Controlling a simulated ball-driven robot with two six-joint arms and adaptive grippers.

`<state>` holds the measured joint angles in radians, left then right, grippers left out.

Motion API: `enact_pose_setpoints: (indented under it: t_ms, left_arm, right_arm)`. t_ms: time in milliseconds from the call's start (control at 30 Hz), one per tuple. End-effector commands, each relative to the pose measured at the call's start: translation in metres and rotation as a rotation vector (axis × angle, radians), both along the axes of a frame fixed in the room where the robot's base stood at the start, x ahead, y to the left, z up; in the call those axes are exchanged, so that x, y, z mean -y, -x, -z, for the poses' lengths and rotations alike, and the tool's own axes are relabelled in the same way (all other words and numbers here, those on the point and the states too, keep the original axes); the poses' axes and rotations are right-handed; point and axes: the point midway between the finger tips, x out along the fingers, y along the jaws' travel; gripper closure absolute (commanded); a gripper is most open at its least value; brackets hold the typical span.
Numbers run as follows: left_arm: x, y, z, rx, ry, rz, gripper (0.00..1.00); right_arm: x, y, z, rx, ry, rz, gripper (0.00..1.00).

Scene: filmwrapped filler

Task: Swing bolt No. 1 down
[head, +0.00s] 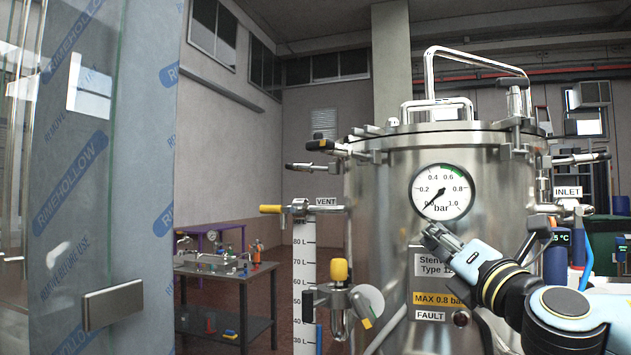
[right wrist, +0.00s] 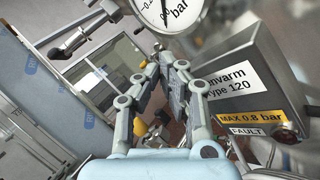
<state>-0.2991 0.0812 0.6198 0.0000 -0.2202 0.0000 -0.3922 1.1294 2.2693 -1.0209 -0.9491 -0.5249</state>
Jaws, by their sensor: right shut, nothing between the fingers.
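The steel vessel (head: 380,220) stands right of centre in the head view, with a lid and several swing bolts around its rim. On the left side, a bolt with a black and yellow end (head: 320,145) sticks out, and a steel bolt (head: 305,166) points outward below it. Another bolt (head: 580,158) sticks out on the right. I cannot read which is No. 1. My right gripper (head: 437,232) is shut and empty in front of the vessel, just below the gauge (head: 442,192). In the right wrist view its fingertips (right wrist: 168,62) are together. My left gripper is not in view.
A glass panel with blue film (head: 95,190) stands close at the left. A yellow-ended vent valve (head: 298,208) and a yellow-capped fitting (head: 339,272) stick out left of the vessel. A workbench (head: 240,290) stands behind.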

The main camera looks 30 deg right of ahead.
Motion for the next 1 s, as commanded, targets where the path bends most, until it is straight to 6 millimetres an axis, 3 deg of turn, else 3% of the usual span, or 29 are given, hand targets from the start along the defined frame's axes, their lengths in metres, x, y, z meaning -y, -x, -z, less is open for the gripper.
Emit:
enact_pose_setpoints:
  t_ms: [100, 267, 600, 867, 1000]
  left_arm:
    - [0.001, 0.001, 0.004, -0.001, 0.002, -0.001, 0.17]
    - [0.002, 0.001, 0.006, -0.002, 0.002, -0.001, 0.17]
    - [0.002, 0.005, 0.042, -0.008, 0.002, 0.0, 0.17]
    - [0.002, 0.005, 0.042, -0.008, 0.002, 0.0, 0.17]
    - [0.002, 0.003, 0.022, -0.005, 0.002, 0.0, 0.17]
  right_arm:
    - [-0.04, -0.002, -0.021, 0.023, 0.367, -0.102, 1.0]
    - [-0.068, -0.001, -0.028, 0.053, 0.593, -0.164, 1.0]
    - [-0.074, -0.024, -0.036, 0.064, 0.612, -0.166, 1.0]
    - [-0.077, -0.047, -0.053, 0.068, 0.6, -0.165, 1.0]
    - [-0.076, -0.06, -0.061, 0.054, 0.599, -0.159, 1.0]
